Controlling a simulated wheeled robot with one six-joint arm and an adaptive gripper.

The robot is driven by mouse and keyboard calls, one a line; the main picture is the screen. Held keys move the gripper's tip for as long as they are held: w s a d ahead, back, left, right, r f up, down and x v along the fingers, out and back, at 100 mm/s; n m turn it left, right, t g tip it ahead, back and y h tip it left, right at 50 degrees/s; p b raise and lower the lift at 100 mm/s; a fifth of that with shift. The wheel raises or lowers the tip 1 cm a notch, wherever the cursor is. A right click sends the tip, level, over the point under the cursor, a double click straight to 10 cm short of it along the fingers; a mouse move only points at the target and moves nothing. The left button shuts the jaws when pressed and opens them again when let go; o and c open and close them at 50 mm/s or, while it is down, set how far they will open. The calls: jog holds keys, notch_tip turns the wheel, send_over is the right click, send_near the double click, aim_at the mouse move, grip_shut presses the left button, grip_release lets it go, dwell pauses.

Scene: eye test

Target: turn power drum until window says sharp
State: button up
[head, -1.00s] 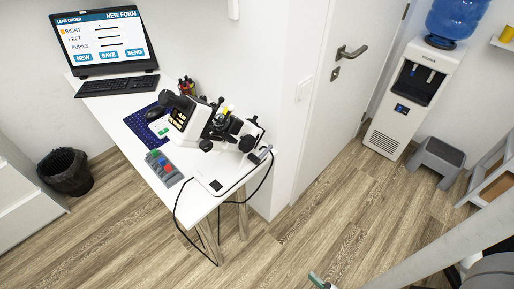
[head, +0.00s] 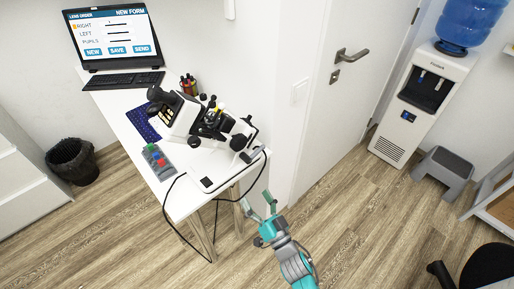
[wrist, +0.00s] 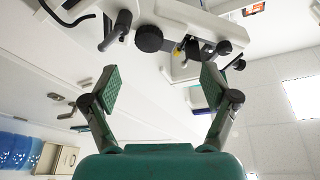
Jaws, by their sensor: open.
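A white and black lens-measuring instrument (head: 205,122) stands tilted on the white desk. Dark round knobs show on its right side; one black knob (head: 194,142) sits low at its front. In the wrist view a large ribbed black knob (wrist: 149,38) shows near the top, ahead of my gripper; I cannot tell for sure which knob is the power drum. No window reading is legible. My gripper (head: 259,205) is open and empty, in front of the desk's right end and apart from the instrument. Its two green-padded fingers (wrist: 159,86) are spread wide in the wrist view.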

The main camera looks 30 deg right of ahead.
jog(key=t, duration=0.1)
send_near(241, 146)
jog(key=shift+m, duration=0.3)
jog(key=x, duration=0.9)
jog(key=shift+w+a+r, duration=0.1)
jog(key=c, duration=1.2)
